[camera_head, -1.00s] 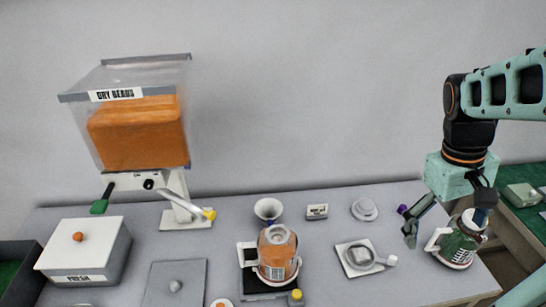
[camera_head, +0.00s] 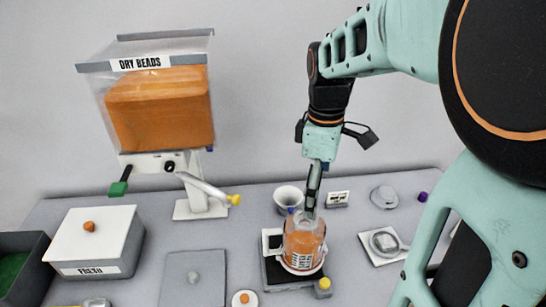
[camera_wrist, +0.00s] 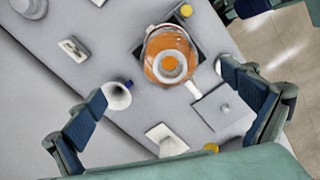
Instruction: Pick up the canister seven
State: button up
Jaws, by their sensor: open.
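The orange-filled clear canister (camera_head: 303,247) stands upright on a dark square base on the table. It has a pale handle on its left and a label too small to read, so I cannot tell its number. My gripper (camera_head: 312,197) is open above it, and a finger overlaps the canister's top in the head view. In the wrist view, the canister (camera_wrist: 170,57) with its round lid lies beyond and between the spread fingers of my gripper (camera_wrist: 163,85). No contact shows. The green canister is not visible now.
A dry beads hopper (camera_head: 160,105) stands at the left, with a white lidded box (camera_head: 92,240) below it. A white funnel (camera_head: 288,197) sits just behind the canister. A small dish (camera_head: 384,242) is to its right.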

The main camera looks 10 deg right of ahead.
jog(key=a, duration=0.1)
send_over(305, 224)
jog(key=shift+n, duration=0.4)
jog(key=f, duration=0.6)
jog(key=shift+w+d, duration=0.15)
jog(key=shift+w, duration=0.2)
jog(key=f, duration=0.4)
jog(key=shift+s+a+f, duration=0.15)
jog(key=shift+s+a, duration=0.1)
jog(key=shift+s, duration=0.1)
jog(key=shift+f+b, duration=0.3)
jog(key=shift+f, duration=0.15)
